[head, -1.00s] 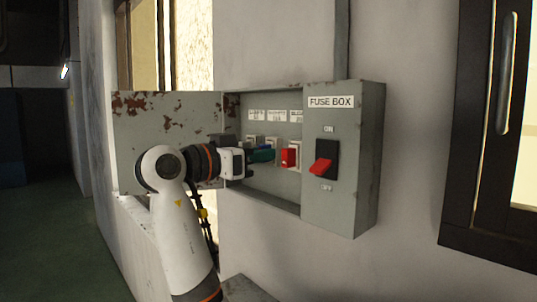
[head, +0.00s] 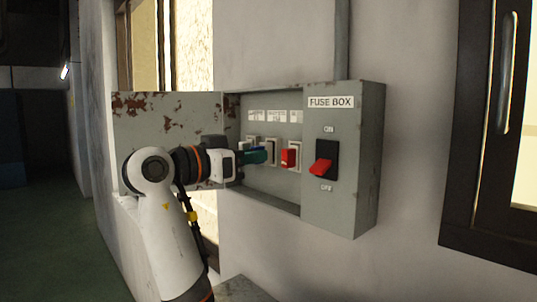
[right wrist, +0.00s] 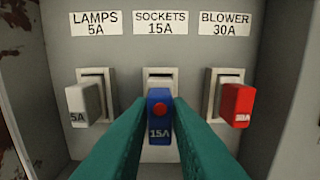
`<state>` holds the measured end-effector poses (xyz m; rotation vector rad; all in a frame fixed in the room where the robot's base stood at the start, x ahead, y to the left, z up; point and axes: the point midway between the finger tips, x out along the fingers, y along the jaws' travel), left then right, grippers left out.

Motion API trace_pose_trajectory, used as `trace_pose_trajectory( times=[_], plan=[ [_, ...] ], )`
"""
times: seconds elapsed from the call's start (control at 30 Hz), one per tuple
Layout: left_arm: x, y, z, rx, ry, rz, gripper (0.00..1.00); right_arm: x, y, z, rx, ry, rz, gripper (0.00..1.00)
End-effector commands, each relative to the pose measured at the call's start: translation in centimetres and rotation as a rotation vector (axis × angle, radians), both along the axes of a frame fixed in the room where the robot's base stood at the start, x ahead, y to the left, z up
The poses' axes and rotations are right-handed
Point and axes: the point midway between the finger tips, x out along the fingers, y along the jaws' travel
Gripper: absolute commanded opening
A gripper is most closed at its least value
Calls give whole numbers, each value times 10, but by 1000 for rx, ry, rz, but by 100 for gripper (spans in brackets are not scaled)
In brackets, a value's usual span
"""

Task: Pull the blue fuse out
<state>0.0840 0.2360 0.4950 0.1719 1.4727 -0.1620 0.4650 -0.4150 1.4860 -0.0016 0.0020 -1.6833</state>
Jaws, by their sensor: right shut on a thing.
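The blue fuse (right wrist: 159,125), marked 15A with a red button, is between the teal fingers of my right gripper (right wrist: 159,104) in the right wrist view. The gripper is shut on it. Behind it is the white holder (right wrist: 160,73) under the SOCKETS label. In the head view my right gripper (head: 254,156) is in front of the fuse box (head: 344,160), and the middle holder's dark slot (head: 271,148) shows. The fingers hide most of the fuse there, and I cannot tell whether it still touches the holder. My left gripper is not in view.
A grey-white fuse (right wrist: 88,104) is to the left and a red fuse (right wrist: 237,103) to the right, close beside the fingers. The red main switch (head: 321,168) is on the box front. The rusty box door (head: 150,110) stands open at left.

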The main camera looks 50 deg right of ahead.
Motion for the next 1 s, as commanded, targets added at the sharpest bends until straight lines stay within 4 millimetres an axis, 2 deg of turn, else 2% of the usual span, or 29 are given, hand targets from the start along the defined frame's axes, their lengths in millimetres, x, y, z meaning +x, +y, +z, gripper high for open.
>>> trace_pose_trajectory(
  times=[1.0],
  plan=[
    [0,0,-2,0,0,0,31,3,27,0,-1,0,1,0]
  ],
)
